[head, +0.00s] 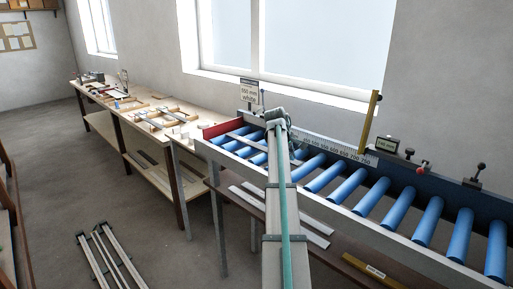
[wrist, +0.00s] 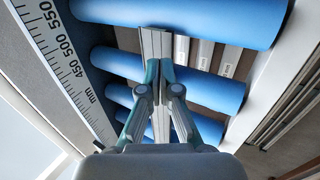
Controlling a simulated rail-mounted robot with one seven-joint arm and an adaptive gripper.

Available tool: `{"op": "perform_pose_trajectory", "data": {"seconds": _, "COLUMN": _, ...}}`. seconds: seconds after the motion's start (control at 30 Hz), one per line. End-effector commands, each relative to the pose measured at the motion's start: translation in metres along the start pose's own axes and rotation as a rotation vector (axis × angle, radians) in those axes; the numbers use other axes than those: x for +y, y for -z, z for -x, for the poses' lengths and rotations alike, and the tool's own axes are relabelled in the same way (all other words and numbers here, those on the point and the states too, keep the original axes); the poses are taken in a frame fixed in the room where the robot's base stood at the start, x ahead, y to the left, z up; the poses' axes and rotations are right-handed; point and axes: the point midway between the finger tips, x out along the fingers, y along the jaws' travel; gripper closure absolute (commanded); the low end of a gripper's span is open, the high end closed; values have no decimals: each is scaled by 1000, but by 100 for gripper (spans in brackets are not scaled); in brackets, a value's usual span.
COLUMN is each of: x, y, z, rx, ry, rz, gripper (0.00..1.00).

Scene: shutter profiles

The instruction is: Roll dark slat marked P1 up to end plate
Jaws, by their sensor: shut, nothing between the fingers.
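The red end plate (head: 222,128) stands at the left end of the roller track in the head view. A long grey slat lies on the blue rollers, partly visible left of my arm (head: 240,133). In the wrist view a grey slat (wrist: 154,42) runs lengthwise across the rollers, beneath my gripper. No P1 mark is readable, so I cannot tell if this is the dark slat. My gripper (wrist: 164,70) is shut and empty, its fingertips over the slat; touching or apart, I cannot tell. In the head view my arm hides the fingertips.
A millimetre scale (wrist: 62,62) runs along the track's side. More slats lie below the rollers (wrist: 205,52). A yellow post (head: 370,122) and a "740 mm" block (head: 385,144) stand at the back rail. A sign (head: 249,93) stands behind the end plate. Rollers at right are bare.

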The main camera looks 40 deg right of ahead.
Motion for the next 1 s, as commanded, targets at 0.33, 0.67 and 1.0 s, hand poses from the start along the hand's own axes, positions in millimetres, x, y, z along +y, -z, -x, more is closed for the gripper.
{"op": "perform_pose_trajectory", "data": {"seconds": 0.33, "x": -4, "y": 0, "z": -6, "rx": 0, "ry": 0, "rz": 0, "gripper": 100}}
{"op": "perform_pose_trajectory", "data": {"seconds": 0.67, "x": -7, "y": 0, "z": -11, "rx": -1, "ry": 1, "rz": 0, "gripper": 100}}
{"op": "perform_pose_trajectory", "data": {"seconds": 1.0, "x": -10, "y": 0, "z": -17, "rx": 0, "ry": 0, "rz": 0, "gripper": 100}}
